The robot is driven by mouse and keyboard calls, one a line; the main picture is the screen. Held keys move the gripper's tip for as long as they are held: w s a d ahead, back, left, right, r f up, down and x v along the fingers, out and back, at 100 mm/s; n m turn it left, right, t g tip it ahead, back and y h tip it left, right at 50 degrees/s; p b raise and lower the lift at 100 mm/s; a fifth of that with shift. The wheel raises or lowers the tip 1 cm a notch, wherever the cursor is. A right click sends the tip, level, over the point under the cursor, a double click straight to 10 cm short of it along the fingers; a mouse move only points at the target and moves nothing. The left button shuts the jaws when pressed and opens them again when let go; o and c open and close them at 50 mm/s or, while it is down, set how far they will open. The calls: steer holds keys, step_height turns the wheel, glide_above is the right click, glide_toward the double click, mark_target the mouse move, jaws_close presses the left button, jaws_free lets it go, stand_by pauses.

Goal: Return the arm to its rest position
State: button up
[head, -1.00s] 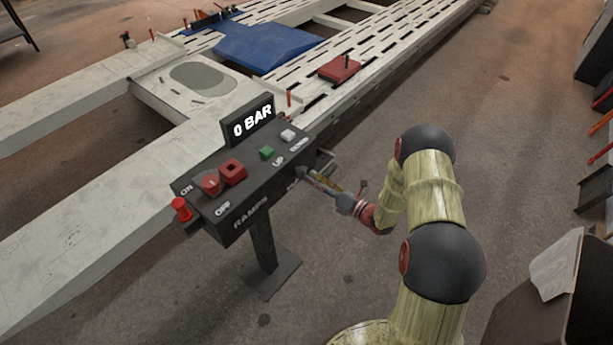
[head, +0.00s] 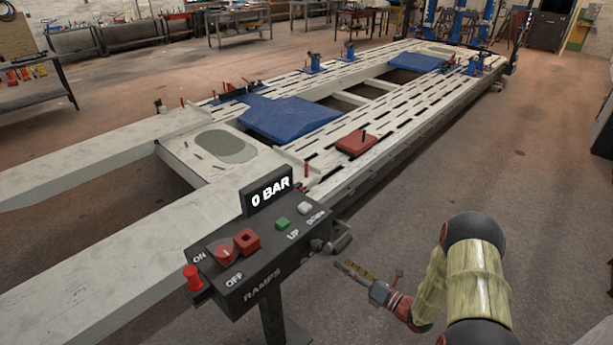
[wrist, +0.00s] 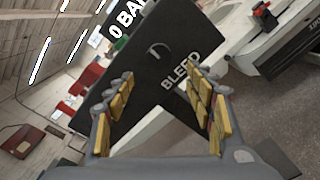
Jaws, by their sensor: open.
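My gripper (head: 352,272) is open and empty at the right of the black control box in the head view, apart from it. My yellowish arm with black joints reaches in from the lower right. In the wrist view my gripper (wrist: 165,115) shows two fingers with yellow pads spread apart, and the box side (wrist: 150,65) marked BLEED lies beyond them. The control box (head: 262,285) carries a 0 BAR display, a red knob, red, green and white buttons, and the label RAMPS.
The long frame bench (head: 400,115) with white ramps (head: 130,250) stretches behind the box. A red block (head: 356,143) and blue plates (head: 285,118) lie on it. Work tables (head: 240,30) stand far back. The floor (head: 470,165) right of the bench is clear.

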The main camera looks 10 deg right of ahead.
steer(key=s+a+f+n+g+y, duration=0.2)
steer(key=s+a+f+n+g, duration=0.2)
steer(key=s+a+n+g, duration=0.3)
steer(key=s+a+r+n+g+h, duration=0.1)
steer(key=s+a+r+n+g, duration=0.1)
steer(key=s+r+n+g, duration=0.35)
steer(key=s+a+r+n+g+h, duration=0.1)
steer(key=s+r+n+g, duration=0.2)
steer(key=s+n, duration=0.6)
steer(key=s+d+r+n+t+h, duration=0.1)
steer(key=s+d+r+n+h, duration=0.2)
steer(key=s+r+n+h, duration=0.25)
steer(key=s+d+r+n+h, duration=0.2)
steer(key=d+r+n+h, duration=0.15)
steer(key=r+n, duration=0.4)
steer(key=s+a+r+n+t, duration=0.1)
steer(key=r+t, duration=0.1)
steer(key=r, duration=0.5)
steer(key=s+a+r+n+t+h, duration=0.1)
steer(key=a+r+n+t, duration=0.1)
steer(key=r, duration=0.5)
steer(key=shift+r+t+h, duration=0.3)
steer(key=shift+t, duration=0.45)
